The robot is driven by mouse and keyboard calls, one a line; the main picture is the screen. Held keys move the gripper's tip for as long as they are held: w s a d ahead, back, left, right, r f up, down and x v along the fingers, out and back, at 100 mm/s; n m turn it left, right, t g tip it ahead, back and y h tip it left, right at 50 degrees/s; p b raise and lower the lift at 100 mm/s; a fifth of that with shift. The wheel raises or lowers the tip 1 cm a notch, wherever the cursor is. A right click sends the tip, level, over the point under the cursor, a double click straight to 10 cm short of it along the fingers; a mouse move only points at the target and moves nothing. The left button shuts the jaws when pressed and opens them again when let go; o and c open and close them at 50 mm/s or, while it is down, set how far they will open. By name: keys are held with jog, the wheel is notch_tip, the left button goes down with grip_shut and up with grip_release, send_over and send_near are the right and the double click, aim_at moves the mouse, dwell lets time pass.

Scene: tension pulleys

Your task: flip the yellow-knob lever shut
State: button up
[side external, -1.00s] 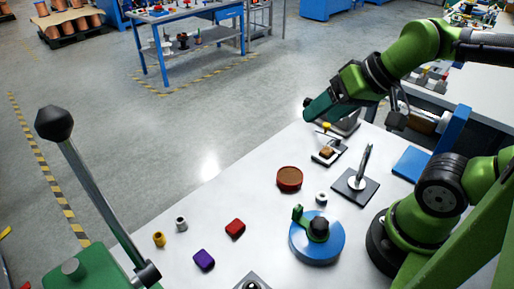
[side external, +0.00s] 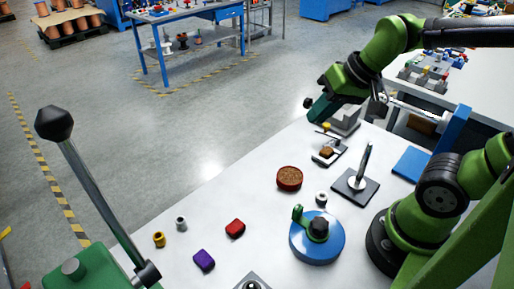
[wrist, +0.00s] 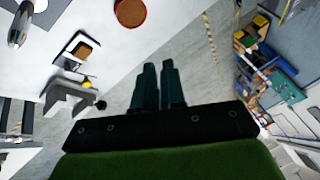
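The yellow knob (side external: 326,126) is a small ball at the far edge of the white table, above a small dark-edged plate (side external: 335,161) that bears a brown piece (side external: 326,152). In the wrist view the knob (wrist: 87,84) is a small yellow spot at the left, below the brown piece (wrist: 83,52). The lever's arm is too small to make out clearly. My gripper (side external: 316,117) hangs tilted just above the knob in the side view, apart from it as far as I can tell. In the wrist view its dark green fingers (wrist: 159,64) are close together with nothing between them.
A grey block (side external: 345,122) stands behind the plate; in the wrist view a grey block (wrist: 68,102) lies left of my fingers. An upright metal rod (side external: 362,165), a red-brown round dish (side external: 289,179) and a blue disc (side external: 322,247) stand nearer on the table.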

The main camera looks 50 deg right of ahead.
jog(key=w+d+f+m+g+h, duration=0.1)
jog(key=w+d+f, duration=0.1)
jog(key=d, duration=0.2)
jog(key=w+d+f+m+g+h, duration=0.1)
jog(key=w+d+f+m, duration=0.1)
jog(key=d, duration=0.3)
jog(key=w+d+f+m+g+h, duration=0.1)
jog(key=w+d+f+m, duration=0.1)
jog(key=w+d, duration=0.1)
jog(key=shift+w+d, duration=0.1)
jog(key=shift+d, duration=0.7)
grip_shut()
jog(key=w+d+m+g+h, duration=0.1)
jog(key=d+m, duration=0.3)
jog(key=d, duration=0.5)
jog(key=shift+w+r+h, duration=0.2)
jog(key=shift+w+h, duration=0.15)
jog(key=shift+h, duration=0.55)
jog(key=x, duration=1)
jog(key=shift+s+f, duration=0.15)
jog(key=shift+f, duration=0.1)
jog(key=a, duration=0.2)
jog(key=shift+s+a, duration=0.3)
jog(key=shift+s, duration=0.05)
jog(key=shift+s+a+f, duration=0.1)
jog(key=shift+s+a, duration=0.15)
jog(key=shift+a, duration=0.35)
